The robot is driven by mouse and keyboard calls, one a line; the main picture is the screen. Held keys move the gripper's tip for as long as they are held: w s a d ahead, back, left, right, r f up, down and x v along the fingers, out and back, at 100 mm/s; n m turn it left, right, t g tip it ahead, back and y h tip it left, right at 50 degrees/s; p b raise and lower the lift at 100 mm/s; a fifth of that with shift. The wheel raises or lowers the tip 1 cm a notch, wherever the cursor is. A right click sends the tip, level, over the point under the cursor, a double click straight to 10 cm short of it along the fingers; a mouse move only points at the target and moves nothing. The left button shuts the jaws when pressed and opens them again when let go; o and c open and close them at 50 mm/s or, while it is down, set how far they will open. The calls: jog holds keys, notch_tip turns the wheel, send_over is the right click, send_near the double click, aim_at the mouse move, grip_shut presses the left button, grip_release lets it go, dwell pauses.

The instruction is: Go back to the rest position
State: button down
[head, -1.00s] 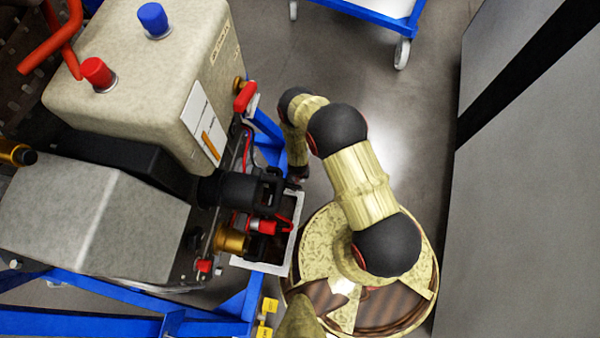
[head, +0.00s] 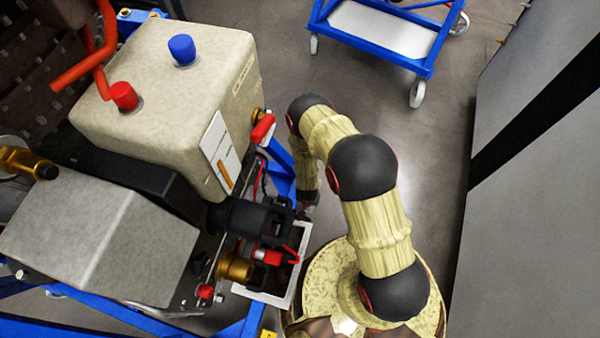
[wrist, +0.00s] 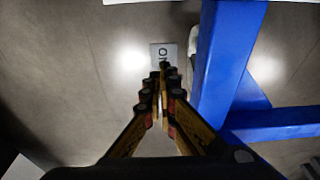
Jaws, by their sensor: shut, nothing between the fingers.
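My gripper (wrist: 166,72) points away from the camera in the wrist view, its fingers together and nothing between them. In the head view my arm arches up from my round base and hangs down beside the turbine stand. The gripper end there is small and dark, partly hidden near the black fittings (head: 245,218) on the stand's side.
The turbine unit (head: 170,85) on a blue frame fills the left. A white-rimmed box (head: 262,296) sits below its fittings. A blue beam (wrist: 224,65) runs close right of my fingers. A blue cart (head: 385,32) stands behind; a grey panel (head: 535,170) bounds the right.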

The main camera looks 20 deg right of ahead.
jog(key=w+a+r+n+t+y, duration=0.1)
jog(key=w+r, duration=0.4)
jog(key=r, duration=0.6)
jog(key=w+a+r+p, duration=0.1)
jog(key=w+r, duration=0.4)
jog(key=r, duration=0.7)
jog(key=w+a+r+n+t+y, duration=0.1)
jog(key=w+r, duration=0.3)
jog(key=r, duration=0.7)
jog(key=s+r+n+p, duration=0.1)
jog(key=s+r, duration=0.1)
jog(key=r, duration=0.9)
jog(key=s+r+n, duration=0.1)
jog(key=s+r, duration=0.1)
jog(key=r, duration=0.9)
jog(key=s+d+r+n+t+p, duration=0.1)
jog(key=s+d+r, duration=0.1)
jog(key=s+r, duration=0.9)
jog(key=s+d+r+n, duration=0.1)
jog(key=s+d+r, duration=0.2)
jog(key=s+r, duration=0.7)
jog(key=s, duration=0.4)
jog(key=shift+s+d+r+t+h+p, duration=0.2)
jog(key=shift+s+r+t+h+p, duration=0.15)
jog(key=shift+r+t+h+p, duration=0.05)
